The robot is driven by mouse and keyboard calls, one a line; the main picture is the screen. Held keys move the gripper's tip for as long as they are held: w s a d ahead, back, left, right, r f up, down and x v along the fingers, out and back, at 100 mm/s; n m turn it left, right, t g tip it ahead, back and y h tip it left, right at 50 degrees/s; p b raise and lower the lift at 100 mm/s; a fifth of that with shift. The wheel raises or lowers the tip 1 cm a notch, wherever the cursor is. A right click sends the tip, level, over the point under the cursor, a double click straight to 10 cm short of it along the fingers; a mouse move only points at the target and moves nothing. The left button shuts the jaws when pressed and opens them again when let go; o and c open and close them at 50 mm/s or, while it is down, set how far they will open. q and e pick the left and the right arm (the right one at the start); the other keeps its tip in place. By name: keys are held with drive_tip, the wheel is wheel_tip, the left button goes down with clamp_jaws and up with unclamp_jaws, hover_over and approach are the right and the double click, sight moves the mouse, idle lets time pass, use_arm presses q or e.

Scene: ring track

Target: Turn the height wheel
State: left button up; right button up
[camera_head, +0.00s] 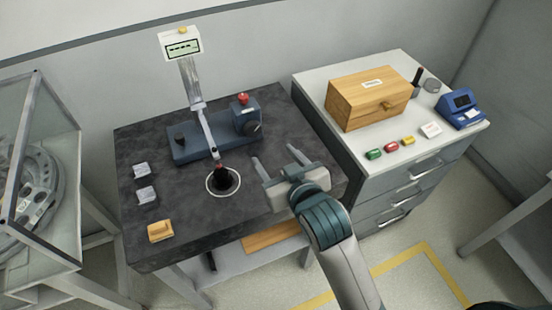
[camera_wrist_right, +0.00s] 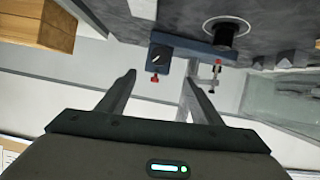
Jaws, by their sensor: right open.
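A blue instrument (camera_head: 200,143) stands on the dark stone table top (camera_head: 150,215). Its raised block at the right end has a red knob (camera_head: 243,99) on top and a dark round wheel (camera_head: 255,128) on its front right side, which looks like the height wheel. The block also shows in the right wrist view (camera_wrist_right: 161,57), with the red knob (camera_wrist_right: 155,78) below it. My right gripper (camera_head: 273,158) is open and empty over the table's right part, in front of the block and apart from it. Its fingers (camera_wrist_right: 159,78) point toward the instrument. My left gripper is out of view.
A slanted post with a display (camera_head: 181,44) rises behind the instrument. A black piece (camera_head: 222,178) sits in a white ring in front. Small metal blocks (camera_head: 146,194) lie left. A wooden box (camera_head: 368,97) stands on the cabinet at right.

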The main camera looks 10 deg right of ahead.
drive_tip(key=s+d+f+m+g+h, duration=0.1)
drive_tip(key=s+d+f+g, duration=0.1)
drive_tip(key=s+d+f, duration=0.45)
drive_tip(key=s+d+f+g+h, duration=0.1)
drive_tip(key=s+d+f+g, duration=0.15)
drive_tip(key=f, duration=0.75)
drive_tip(key=s+d+f+g+b, duration=0.1)
drive_tip(key=s+f, duration=0.2)
drive_tip(key=f, duration=0.9)
drive_tip(key=s+d+f+g+h, duration=0.15)
drive_tip(key=s+f, duration=0.25)
drive_tip(key=f, duration=0.7)
drive_tip(key=s+d+f+g+y+b, duration=0.1)
drive_tip(key=s+f+g, duration=0.15)
drive_tip(key=f, duration=0.95)
drive_tip(key=s+d+f, duration=0.2)
drive_tip(key=s+f, duration=0.4)
drive_tip(key=s, duration=0.3)
drive_tip(key=s+d+f+g+h+b, duration=0.1)
drive_tip(key=s+d+f, duration=0.2)
drive_tip(key=s+f, duration=0.3)
drive_tip(key=s+d+f+g, duration=0.1)
drive_tip(key=s+d+f, duration=0.2)
drive_tip(key=s, duration=0.9)
wheel_tip(320, 180, down, 3)
drive_tip(key=shift+d+r+m, duration=0.1)
drive_tip(key=shift+d+m, duration=0.15)
drive_tip(key=shift+m, duration=0.15)
